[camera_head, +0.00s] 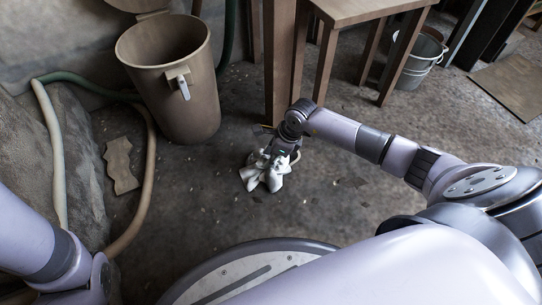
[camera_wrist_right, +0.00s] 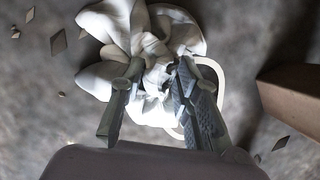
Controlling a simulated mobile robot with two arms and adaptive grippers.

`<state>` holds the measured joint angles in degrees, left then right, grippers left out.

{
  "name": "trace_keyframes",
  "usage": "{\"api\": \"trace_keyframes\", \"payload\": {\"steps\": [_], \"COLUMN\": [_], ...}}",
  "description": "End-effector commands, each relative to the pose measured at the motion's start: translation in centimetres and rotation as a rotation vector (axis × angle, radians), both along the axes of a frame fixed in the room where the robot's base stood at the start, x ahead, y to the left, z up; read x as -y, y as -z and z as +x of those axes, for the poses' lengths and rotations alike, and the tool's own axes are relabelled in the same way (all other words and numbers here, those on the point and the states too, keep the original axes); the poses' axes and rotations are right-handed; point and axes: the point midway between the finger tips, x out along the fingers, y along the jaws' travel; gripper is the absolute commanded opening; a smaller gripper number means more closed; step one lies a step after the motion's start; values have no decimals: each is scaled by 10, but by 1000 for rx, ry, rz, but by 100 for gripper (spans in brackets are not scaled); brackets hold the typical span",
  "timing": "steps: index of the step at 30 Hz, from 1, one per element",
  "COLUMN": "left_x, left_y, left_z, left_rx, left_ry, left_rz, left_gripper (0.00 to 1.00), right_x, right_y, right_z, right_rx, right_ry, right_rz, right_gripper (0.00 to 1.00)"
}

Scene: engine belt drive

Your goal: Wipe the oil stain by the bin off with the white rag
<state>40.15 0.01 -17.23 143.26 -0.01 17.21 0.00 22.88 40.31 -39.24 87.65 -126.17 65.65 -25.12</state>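The white rag (camera_head: 264,176) is a crumpled bundle at floor level, in front of the bin and to its right. My right gripper (camera_head: 276,152) comes down on it from above. In the right wrist view, the rag (camera_wrist_right: 150,35) is bunched between and beyond the two fingers of my right gripper (camera_wrist_right: 160,70), which pinch its middle. The bin (camera_head: 172,85) is tall and brown and stands at the upper left with its lid open. I cannot make out a clear oil stain; the rag and gripper hide the floor beneath them. My left gripper is out of view.
A wooden table (camera_head: 352,10) stands behind my right gripper, its legs close by. A hose (camera_head: 150,185) loops on the floor at left, around a flat wooden piece (camera_head: 120,165). A metal bucket (camera_head: 420,58) stands at upper right. Floor between bin and rag is clear.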

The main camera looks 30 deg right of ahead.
Motion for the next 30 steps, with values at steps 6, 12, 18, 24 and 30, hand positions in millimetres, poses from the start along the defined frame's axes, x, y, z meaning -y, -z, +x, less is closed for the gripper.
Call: {"api": "trace_keyframes", "payload": {"steps": [6,12,18,24,30], "left_x": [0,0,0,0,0], "left_y": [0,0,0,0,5], "left_z": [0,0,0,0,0], "left_rx": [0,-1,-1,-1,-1], "left_ry": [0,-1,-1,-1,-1], "left_rz": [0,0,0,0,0], "left_gripper": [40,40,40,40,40], "right_x": [0,0,0,0,0], "right_y": [0,0,0,0,7], "right_z": [0,0,0,0,0], "right_rx": [0,0,0,0,0], "right_ry": [0,0,0,0,0], "right_rz": [0,0,0,0,0], "right_gripper": [46,60,67,67,67]}}
